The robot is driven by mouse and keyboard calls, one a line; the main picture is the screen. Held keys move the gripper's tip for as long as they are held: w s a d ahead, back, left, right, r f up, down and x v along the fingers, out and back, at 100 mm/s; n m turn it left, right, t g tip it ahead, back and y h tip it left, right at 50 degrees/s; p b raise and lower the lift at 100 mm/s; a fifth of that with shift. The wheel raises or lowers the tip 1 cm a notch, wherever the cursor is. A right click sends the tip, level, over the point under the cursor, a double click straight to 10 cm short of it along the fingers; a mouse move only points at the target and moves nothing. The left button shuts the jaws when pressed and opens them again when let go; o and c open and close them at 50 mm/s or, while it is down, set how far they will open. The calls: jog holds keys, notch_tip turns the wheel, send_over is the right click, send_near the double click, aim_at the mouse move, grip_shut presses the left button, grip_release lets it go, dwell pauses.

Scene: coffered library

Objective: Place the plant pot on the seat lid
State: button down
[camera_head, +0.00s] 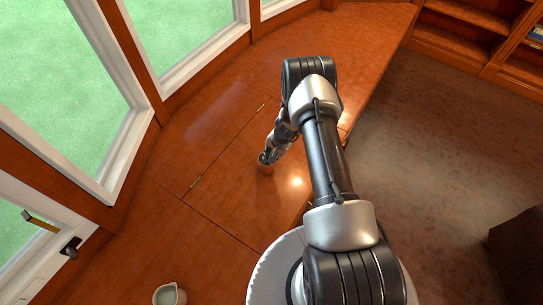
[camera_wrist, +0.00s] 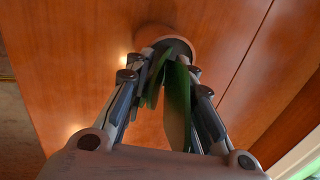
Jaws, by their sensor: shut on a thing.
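The plant pot (camera_wrist: 150,34) is a small terracotta pot with long green leaves (camera_wrist: 178,100). In the wrist view it is at the fingertips, with the leaves between the fingers. In the head view a bit of the pot (camera_head: 265,169) shows below my gripper (camera_head: 268,156), which is shut on it. The seat lid (camera_head: 237,195) is a glossy reddish-wood panel in the window bench, lying flat and closed, with brass hinges along its window side. The pot is over or on this lid; I cannot tell whether it touches. The arm hides part of the lid.
A pale jug (camera_head: 170,295) stands on the bench at the bottom edge. Windows (camera_head: 185,35) line the left side, with a dark handle (camera_head: 71,246) at lower left. Shelves (camera_head: 470,40) are at upper right, and a dark block (camera_head: 520,250) is at right. The lid around the pot is clear.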

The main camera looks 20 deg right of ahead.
jog(key=shift+w+r, duration=0.1)
jog(key=c, duration=1.4)
grip_release()
jog(key=shift+o, duration=0.2)
